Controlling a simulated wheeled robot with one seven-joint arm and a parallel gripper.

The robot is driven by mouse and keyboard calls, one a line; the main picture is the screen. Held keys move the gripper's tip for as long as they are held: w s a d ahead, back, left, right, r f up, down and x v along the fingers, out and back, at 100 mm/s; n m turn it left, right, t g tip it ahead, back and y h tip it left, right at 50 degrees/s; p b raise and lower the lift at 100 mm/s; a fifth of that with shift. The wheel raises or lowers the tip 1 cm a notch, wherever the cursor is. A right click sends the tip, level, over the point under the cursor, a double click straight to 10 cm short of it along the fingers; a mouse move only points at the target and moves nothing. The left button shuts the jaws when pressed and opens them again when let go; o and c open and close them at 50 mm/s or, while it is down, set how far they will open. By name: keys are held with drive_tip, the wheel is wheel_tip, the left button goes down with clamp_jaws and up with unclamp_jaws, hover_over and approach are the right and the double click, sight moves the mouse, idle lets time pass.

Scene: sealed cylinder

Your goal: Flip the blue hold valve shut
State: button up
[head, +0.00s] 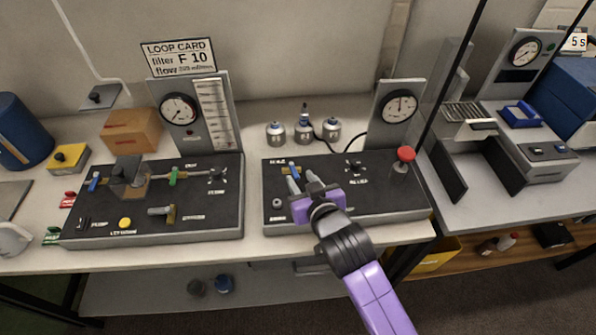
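My gripper (302,179) reaches over this panel from the front right. Its two grey fingers are apart, with nothing seen between them. The fingertips are just below and right of the blue valve; I cannot tell whether they touch it. Another blue-handled valve (95,181) is on the left-hand black panel (100,215).
A red knob (405,154) stands up at the right panel's back right, below a round gauge (400,105). Several small metal canisters (303,132) stand behind the panel. The left panel carries a green valve (173,176) and yellow button (125,223). A black rod crosses at right.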

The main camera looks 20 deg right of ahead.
sight(294, 170)
drive_tip(key=shift+x, duration=1.85)
drive_tip(key=shift+c, duration=0.3)
clamp_jaws()
